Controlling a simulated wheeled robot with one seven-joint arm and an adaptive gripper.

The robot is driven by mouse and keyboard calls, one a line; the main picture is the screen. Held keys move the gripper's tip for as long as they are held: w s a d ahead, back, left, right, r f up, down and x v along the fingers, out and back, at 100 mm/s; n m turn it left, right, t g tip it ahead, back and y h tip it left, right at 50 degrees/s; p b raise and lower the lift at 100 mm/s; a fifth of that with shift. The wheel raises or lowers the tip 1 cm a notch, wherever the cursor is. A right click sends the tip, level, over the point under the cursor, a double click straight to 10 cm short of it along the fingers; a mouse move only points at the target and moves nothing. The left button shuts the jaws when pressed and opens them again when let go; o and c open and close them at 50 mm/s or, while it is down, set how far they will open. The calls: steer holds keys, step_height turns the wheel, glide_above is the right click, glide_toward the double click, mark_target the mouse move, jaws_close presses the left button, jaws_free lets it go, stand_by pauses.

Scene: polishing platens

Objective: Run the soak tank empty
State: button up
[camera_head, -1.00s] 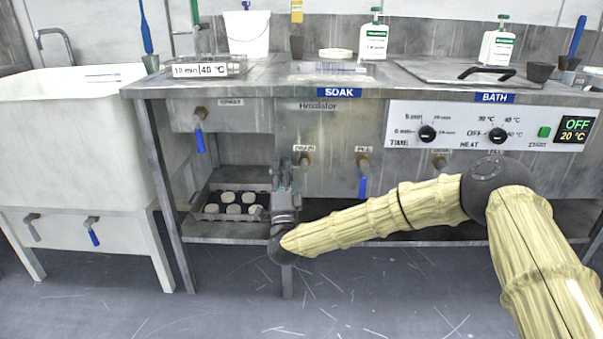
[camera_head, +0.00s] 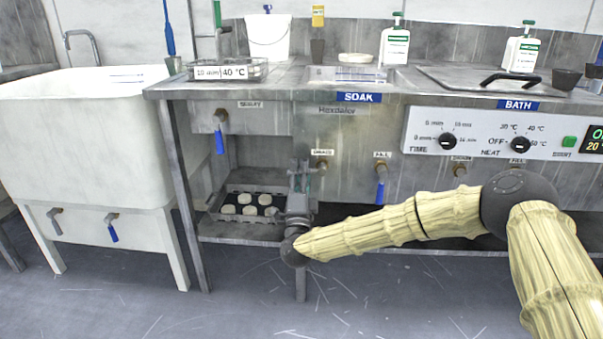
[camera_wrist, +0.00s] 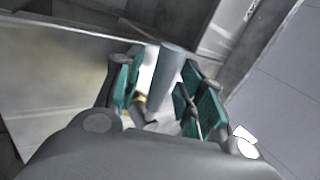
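The soak tank (camera_head: 345,125) is the grey metal front under the blue SOAK label, with its basin (camera_head: 345,75) set in the bench top. Its drain valve (camera_head: 321,165) sticks out under a small label, just right of my gripper (camera_head: 303,172). The drain lever is hidden behind the gripper in the head view. In the wrist view my gripper (camera_wrist: 162,97) has its teal pads apart, with a grey cylinder (camera_wrist: 170,68), perhaps the drain lever, between them. A gap shows on the left of it; firm contact is not visible. The fill valve has a blue lever (camera_head: 381,190).
A tray of pale discs (camera_head: 222,213) sits on the lower shelf, left of my gripper. Another blue lever (camera_head: 220,142) hangs at upper left. The bath control panel (camera_head: 485,140) is to the right. A white sink (camera_head: 90,140) stands at left. The floor in front is clear.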

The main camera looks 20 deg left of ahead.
steer(key=shift+s, duration=0.1)
steer(key=v, duration=1.1)
steer(key=shift+s+f, duration=0.2)
steer(key=shift+s, duration=0.15)
steer(key=shift+d, duration=0.1)
